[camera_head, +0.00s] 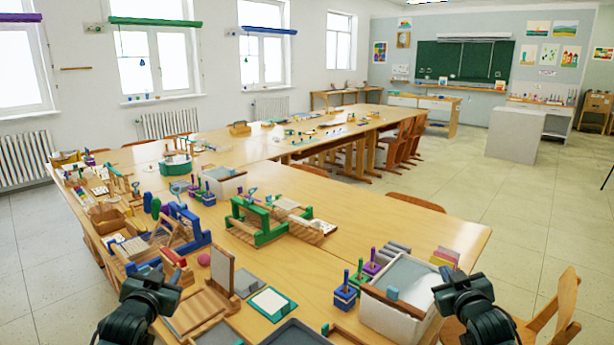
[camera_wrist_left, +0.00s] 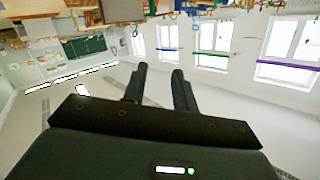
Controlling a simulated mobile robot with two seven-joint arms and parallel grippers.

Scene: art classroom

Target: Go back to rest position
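My left gripper (camera_head: 150,280) is low at the left in the head view, in front of the table's near edge. In the left wrist view its two dark fingers (camera_wrist_left: 158,78) stand apart with nothing between them, so it is open and empty. My right gripper (camera_head: 462,285) is low at the right in the head view, beside the grey-white tray box (camera_head: 372,318). Its fingers are too dark and foreshortened to tell whether they are open or shut. I see nothing held in it.
A long wooden table (camera_head: 330,262) holds a green wooden frame (camera_head: 262,232), a blue frame (camera_head: 196,236) and a teal-edged board (camera_head: 272,303). A wooden chair (camera_head: 552,315) stands at the near right. Open floor (camera_head: 520,215) lies right of the table.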

